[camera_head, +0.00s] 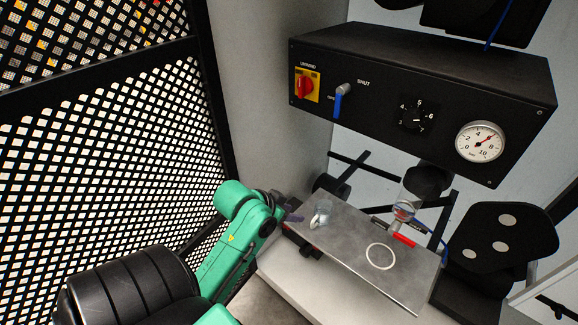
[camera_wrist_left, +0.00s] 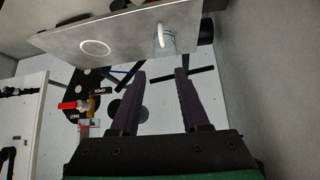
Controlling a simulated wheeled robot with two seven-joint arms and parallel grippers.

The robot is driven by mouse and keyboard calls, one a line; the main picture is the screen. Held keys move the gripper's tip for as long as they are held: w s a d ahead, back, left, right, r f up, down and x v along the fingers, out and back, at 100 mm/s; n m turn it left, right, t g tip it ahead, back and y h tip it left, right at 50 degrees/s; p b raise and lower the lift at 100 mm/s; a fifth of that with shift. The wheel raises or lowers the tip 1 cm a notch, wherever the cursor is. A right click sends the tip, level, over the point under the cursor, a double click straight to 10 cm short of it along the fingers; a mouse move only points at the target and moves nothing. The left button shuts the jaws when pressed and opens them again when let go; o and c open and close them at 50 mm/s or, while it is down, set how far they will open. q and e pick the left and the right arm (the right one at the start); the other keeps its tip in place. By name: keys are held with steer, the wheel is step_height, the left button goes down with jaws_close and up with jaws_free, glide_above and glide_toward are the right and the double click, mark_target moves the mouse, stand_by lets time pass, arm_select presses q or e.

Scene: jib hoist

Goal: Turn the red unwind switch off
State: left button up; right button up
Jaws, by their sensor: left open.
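The red unwind switch (camera_head: 304,86) is a red knob on a yellow plate, at the left end of the front of a black control box (camera_head: 380,100), under the label UNWIND. Its setting is too small to read. My left gripper (camera_head: 293,209) is well below the switch, at the left edge of a grey metal plate, apart from the switch. In the left wrist view its two dark fingers (camera_wrist_left: 160,73) are apart with nothing between them. The switch does not show in the left wrist view. My right gripper is not in view.
A blue lever (camera_head: 338,104), a numbered dial (camera_head: 415,117) and a round gauge (camera_head: 481,142) are on the box. The metal plate (camera_head: 345,255) bears a clear cup (camera_head: 321,214) and a white ring (camera_head: 380,256). A black mesh fence (camera_head: 110,140) stands left.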

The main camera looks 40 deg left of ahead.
arm_select(q)
steer(key=w+a+r+t, duration=0.3)
steer(key=a+r, duration=0.1)
steer(key=r, duration=0.3)
steer(key=n+t+y, duration=0.1)
steer(key=t, duration=0.6)
glide_toward(300, 83)
steer(key=w+p, duration=0.1)
steer(key=w, duration=0.1)
steer(key=w+p, duration=0.2)
steer(key=w, duration=0.1)
steer(key=w+p, duration=0.2)
steer(key=w, duration=0.1)
steer(key=shift+a+r, duration=0.1)
steer(key=shift+r, duration=0.15)
steer(key=shift+w+f, duration=0.1)
steer(key=shift+w, duration=0.2)
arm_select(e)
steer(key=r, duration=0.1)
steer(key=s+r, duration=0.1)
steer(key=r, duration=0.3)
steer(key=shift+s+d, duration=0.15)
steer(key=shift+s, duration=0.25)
arm_select(q)
jaws_close()
